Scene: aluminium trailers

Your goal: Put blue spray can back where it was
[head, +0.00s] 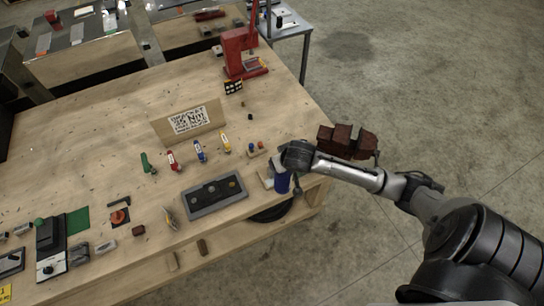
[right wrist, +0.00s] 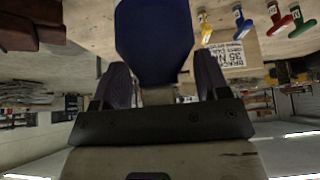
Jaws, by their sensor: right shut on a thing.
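The blue spray can (head: 282,184) is at the front right part of the wooden workbench (head: 95,125), below my right wrist. My right gripper (head: 284,170) is shut on it. In the right wrist view the blue can (right wrist: 153,40) sits between the two dark fingers of my right gripper (right wrist: 162,75). The can looks about upright near the bench edge; whether its base touches the bench is hidden. A small pale block or holder (head: 265,177) is just left of the can. My left gripper is in neither view.
A dark grey tray (head: 214,196) lies left of the can. Green, red, blue and yellow-handled tools (head: 199,151) stand behind it, before a printed sign (head: 188,121). A brown vise (head: 346,142) is by the right edge, close to my arm. A red press (head: 240,53) stands farther back.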

